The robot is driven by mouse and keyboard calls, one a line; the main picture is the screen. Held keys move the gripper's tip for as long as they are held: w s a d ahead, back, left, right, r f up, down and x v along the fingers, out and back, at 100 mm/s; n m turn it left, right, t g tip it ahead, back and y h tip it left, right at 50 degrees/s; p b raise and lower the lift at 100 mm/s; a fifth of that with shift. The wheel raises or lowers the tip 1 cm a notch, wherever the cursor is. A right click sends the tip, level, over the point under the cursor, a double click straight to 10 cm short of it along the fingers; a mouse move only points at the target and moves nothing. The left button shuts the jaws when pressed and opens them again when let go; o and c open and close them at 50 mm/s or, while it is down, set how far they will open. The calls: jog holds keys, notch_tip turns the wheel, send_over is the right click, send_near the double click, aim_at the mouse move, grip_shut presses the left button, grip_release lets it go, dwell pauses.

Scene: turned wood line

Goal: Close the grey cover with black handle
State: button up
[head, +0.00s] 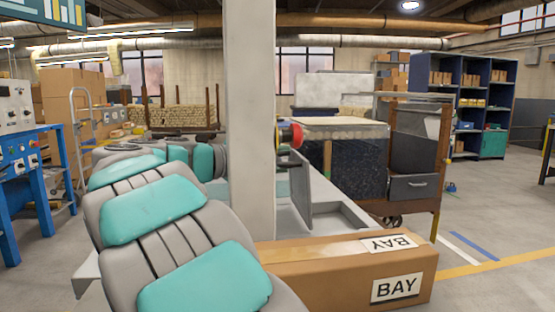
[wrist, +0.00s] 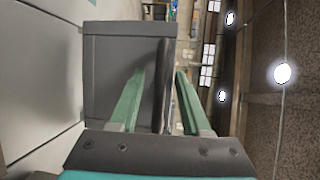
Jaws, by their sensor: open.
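The grey cover (wrist: 108,75) fills the left middle of the wrist view as a flat panel. Its black handle (wrist: 163,85) is a long dark bar along the panel's right side. My gripper (wrist: 160,73) is open, with one green finger on each side of the handle in this view. I cannot tell whether either finger touches it. In the head view a grey panel, likely the cover (head: 300,195), stands upright at the edge of a shallow grey opening (head: 343,215). My gripper is hidden there behind the pale post.
A cardboard box marked BAY (head: 350,270) lies at the front right. A red and black knob (head: 290,136) shows beside the post. A brown-framed cabinet (head: 415,155) stands behind at right. Blue machinery (head: 30,165) stands at far left.

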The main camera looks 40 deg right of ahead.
jog(key=shift+c, duration=0.4)
grip_shut()
dwell(1.0)
